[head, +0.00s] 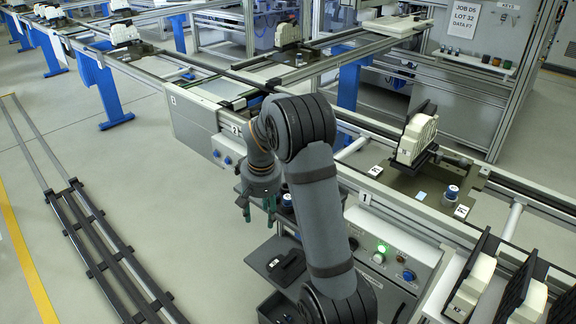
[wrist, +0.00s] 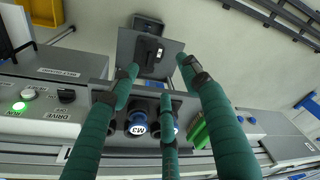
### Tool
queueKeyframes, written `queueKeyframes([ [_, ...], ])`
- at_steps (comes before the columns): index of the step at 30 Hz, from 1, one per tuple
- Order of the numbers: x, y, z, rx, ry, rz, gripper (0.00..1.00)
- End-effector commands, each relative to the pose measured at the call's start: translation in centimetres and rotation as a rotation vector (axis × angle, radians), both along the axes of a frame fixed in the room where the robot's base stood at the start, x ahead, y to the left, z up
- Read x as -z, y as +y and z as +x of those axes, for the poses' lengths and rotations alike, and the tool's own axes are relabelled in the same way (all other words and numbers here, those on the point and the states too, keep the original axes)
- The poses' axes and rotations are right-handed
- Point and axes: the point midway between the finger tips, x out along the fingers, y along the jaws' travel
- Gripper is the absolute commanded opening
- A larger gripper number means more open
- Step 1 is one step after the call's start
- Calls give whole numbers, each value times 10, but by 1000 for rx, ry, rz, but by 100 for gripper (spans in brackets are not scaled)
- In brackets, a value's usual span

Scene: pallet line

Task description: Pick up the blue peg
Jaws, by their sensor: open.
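A blue peg with a white label reading M3 (wrist: 138,128) stands in a dark holder (wrist: 181,103) in the wrist view. A blue-and-white round piece (head: 287,201) beside my gripper in the head view may be the same peg. Another blue-topped round piece (head: 452,192) stands on the pallet at station 1. My gripper (head: 257,215) is open, with green fingers pointing down, left of the station 1 cabinet. In the wrist view the spread fingers of my gripper (wrist: 157,68) reach past the holder. The peg shows between the left and middle fingers, apparently not gripped.
A dark shelf with a black part (head: 286,267) juts out below my gripper. The control panel has a lit green button (head: 382,248). A pallet with a cream part (head: 417,137) is on the conveyor. The floor at left is clear beyond the rails.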

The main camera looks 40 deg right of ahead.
Motion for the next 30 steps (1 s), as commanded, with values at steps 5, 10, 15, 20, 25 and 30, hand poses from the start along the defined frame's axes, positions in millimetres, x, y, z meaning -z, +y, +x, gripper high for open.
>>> queueKeyframes([
  [5,-83,-54,-8,137,16,-1,47],
  [10,-110,-83,-16,210,23,-2,47],
  [15,-104,-94,-18,235,29,0,47],
  [20,-78,-96,-15,235,30,0,47],
  [25,-63,-98,-12,236,26,-1,47],
  [30,-50,-97,-7,234,28,-1,47],
])
